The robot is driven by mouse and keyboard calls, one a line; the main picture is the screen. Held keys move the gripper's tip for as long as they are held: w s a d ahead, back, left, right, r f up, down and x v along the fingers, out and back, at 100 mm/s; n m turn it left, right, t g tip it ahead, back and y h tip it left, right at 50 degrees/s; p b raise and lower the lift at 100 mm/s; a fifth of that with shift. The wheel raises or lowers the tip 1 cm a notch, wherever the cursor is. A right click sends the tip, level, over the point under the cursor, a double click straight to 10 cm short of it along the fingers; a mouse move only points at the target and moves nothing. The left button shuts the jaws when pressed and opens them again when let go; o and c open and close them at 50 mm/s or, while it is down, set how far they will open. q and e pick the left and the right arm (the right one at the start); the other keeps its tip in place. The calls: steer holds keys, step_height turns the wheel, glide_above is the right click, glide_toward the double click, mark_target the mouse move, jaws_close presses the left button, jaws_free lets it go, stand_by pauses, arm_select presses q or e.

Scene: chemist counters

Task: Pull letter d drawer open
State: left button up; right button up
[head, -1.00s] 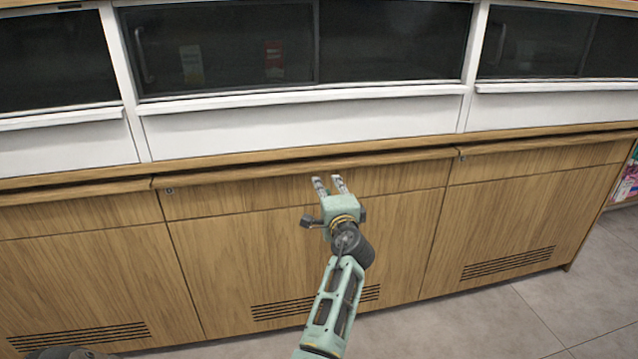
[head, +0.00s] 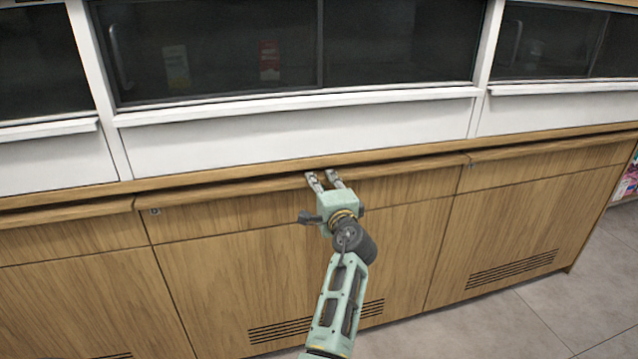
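The middle wooden drawer (head: 235,213) has a small label (head: 155,211), apparently a D, at its upper left corner. A protruding wooden lip (head: 230,190) runs along its top edge. The drawer looks shut, its front in line with its neighbours. My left gripper (head: 324,178) is in front of the drawer, right of its middle, with two fingers apart and nothing seen between them. Its fingertips overlap the lip in the picture; I cannot tell whether they touch it. My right gripper is out of view.
Similar drawers stand at the left (head: 70,238) and right (head: 545,165), over vented cupboard doors. A white ledge (head: 300,103) and dark glass cases (head: 400,45) are above. Grey floor (head: 540,315) is clear at the lower right.

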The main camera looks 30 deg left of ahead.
arm_select(q)
steer(key=shift+d, duration=0.1)
jaws_close()
stand_by(0.4)
